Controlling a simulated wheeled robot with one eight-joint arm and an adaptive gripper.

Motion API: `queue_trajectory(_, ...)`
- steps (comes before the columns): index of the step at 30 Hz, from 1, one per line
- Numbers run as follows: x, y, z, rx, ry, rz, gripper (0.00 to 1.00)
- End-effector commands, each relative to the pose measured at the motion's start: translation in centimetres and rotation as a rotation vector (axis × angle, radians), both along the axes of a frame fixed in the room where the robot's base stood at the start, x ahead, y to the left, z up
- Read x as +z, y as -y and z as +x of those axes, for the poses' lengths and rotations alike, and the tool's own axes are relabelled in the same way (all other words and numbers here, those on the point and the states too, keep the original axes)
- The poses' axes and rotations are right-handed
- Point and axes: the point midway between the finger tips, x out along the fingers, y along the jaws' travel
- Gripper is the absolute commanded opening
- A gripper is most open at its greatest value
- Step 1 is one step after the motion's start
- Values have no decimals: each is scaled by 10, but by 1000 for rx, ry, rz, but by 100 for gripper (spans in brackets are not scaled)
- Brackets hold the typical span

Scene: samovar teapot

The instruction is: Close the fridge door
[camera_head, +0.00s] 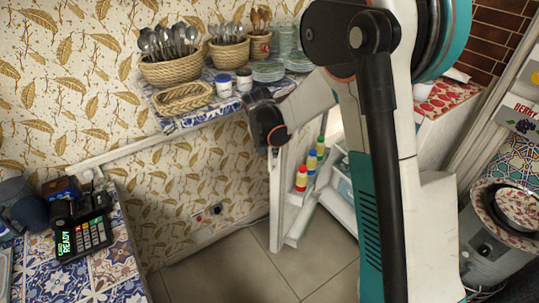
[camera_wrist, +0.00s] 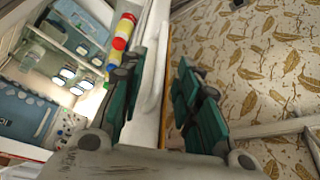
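The fridge door (camera_head: 277,205) stands open in the head view, with colourful bottles (camera_head: 302,178) on its inner side. My gripper (camera_head: 273,140) is at the upper part of the door's free edge. In the wrist view the white door edge (camera_wrist: 152,70) runs between the dark green fingers of my gripper (camera_wrist: 158,95), one on the inner side and one on the outer side. The fingers are spread apart, and I cannot tell whether either touches the door. The lit fridge interior (camera_wrist: 75,75) shows on the left. My arm hides much of the fridge in the head view.
A blue-tiled shelf (camera_head: 180,125) with baskets of cutlery, jars and plates is on the wall behind. A tiled counter with a card terminal (camera_head: 82,236) is at the left. Grey floor (camera_head: 235,270) is clear left of the door. A stand with patterned bowls (camera_head: 517,208) is at the right.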

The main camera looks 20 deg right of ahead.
Motion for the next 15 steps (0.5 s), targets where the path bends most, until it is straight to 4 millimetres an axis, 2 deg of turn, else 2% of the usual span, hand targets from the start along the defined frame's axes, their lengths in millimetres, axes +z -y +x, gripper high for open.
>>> queue_trajectory(1, -9, 1, 3, 0, 0, 0, 30)
queue_trajectory(6, -22, 4, 7, 0, 0, 0, 30)
queue_trajectory(15, -25, 5, 9, 0, 0, 0, 30)
